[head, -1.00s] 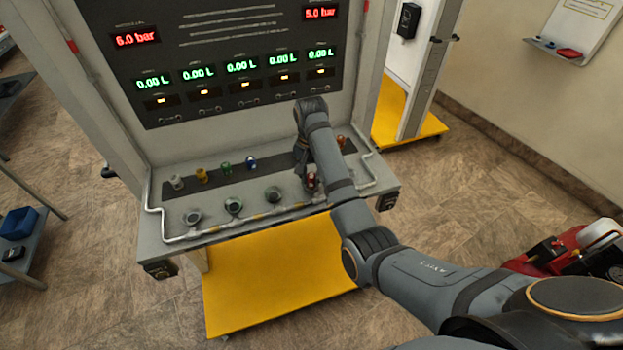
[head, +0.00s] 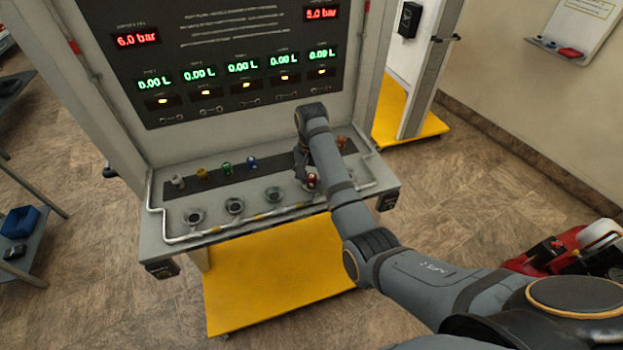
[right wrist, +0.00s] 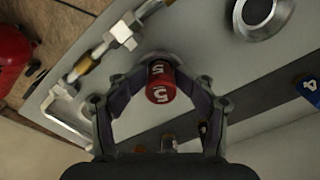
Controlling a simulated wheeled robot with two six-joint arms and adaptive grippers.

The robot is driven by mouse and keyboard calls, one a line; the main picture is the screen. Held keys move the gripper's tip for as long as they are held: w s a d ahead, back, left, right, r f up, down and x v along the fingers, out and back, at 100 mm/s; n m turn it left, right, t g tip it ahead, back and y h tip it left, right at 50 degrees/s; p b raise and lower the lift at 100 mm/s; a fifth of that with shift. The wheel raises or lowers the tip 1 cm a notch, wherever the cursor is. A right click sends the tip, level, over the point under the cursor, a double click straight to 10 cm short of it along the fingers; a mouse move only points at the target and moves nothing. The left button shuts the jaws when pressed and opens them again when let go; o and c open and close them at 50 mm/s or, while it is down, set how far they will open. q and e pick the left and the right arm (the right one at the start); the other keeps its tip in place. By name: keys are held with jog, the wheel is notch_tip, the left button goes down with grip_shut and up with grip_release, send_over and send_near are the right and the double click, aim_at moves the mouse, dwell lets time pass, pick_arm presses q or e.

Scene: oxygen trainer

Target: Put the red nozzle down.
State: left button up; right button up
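The red nozzle (head: 311,181), marked 5, is at the right end of the front row of round sockets on the grey bench (head: 225,221). In the right wrist view the red nozzle (right wrist: 161,83) stands between the fingertips of my right gripper (right wrist: 161,76), which close in on it from both sides. A pale ring shows behind the nozzle; whether it is seated in the socket there I cannot tell. In the head view my right gripper (head: 306,167) is partly hidden by its own arm. My left gripper is not in view.
White, yellow (head: 202,175), green (head: 227,168) and blue (head: 251,163) nozzles stand in the dark strip behind; an orange one (head: 342,142) is at its right. Empty round sockets (head: 234,206) lie to the left. A pipe (head: 270,213) runs along the bench front.

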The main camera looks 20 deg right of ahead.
aim_at(312, 177)
dwell(0.3)
jog(key=shift+r, duration=0.25)
notch_tip(312, 177, up, 6)
jog(key=shift+f+p, duration=0.15)
jog(key=shift+p, duration=1)
notch_tip(312, 177, up, 7)
jog(key=p, duration=0.7)
